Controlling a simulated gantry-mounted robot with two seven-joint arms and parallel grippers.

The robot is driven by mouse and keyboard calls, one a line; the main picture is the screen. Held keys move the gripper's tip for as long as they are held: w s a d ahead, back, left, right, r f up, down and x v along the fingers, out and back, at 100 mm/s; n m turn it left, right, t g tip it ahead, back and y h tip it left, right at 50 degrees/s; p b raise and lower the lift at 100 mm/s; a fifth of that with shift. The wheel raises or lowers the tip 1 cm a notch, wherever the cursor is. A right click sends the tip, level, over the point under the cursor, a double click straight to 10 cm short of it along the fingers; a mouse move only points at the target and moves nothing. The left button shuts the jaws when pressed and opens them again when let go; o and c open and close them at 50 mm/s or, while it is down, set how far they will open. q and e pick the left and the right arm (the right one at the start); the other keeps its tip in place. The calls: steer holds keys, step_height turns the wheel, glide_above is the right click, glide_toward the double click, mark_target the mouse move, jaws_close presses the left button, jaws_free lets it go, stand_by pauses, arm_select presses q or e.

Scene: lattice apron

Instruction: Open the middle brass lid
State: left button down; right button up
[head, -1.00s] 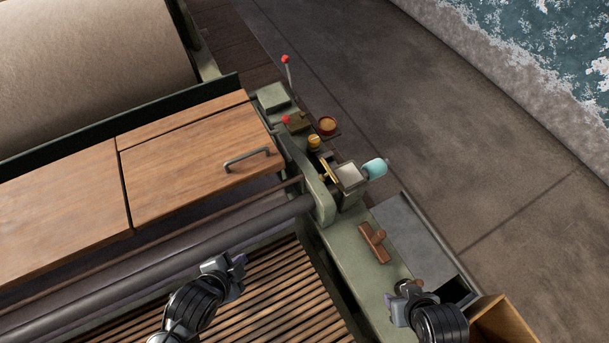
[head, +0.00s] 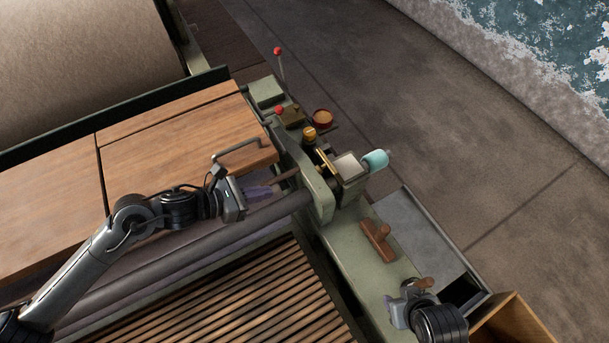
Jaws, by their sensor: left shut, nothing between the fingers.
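Small brass parts sit on the green side frame. I cannot tell for sure which is the middle lid, and none looks clearly raised. My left gripper (head: 264,192) is shut and empty, its purple fingers pointing right over the dark roller, short of the side frame and left of the brass cap. My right gripper (head: 390,304) is low over the side frame, far from the brass parts; its fingers are too small to read.
A wooden cover with a metal handle (head: 241,150) lies behind my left gripper. Wooden slats (head: 220,310) lie in front.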

arm_select(q)
steer(key=w+d+f, duration=0.2)
steer(key=w+d, duration=0.5)
steer(key=d, duration=0.3)
steer(key=shift+d+f, duration=0.15)
steer(key=shift+f, duration=0.15)
steer(key=shift+w, duration=0.15)
steer(key=shift+r+p, duration=0.1)
steer(key=shift+p, duration=0.2)
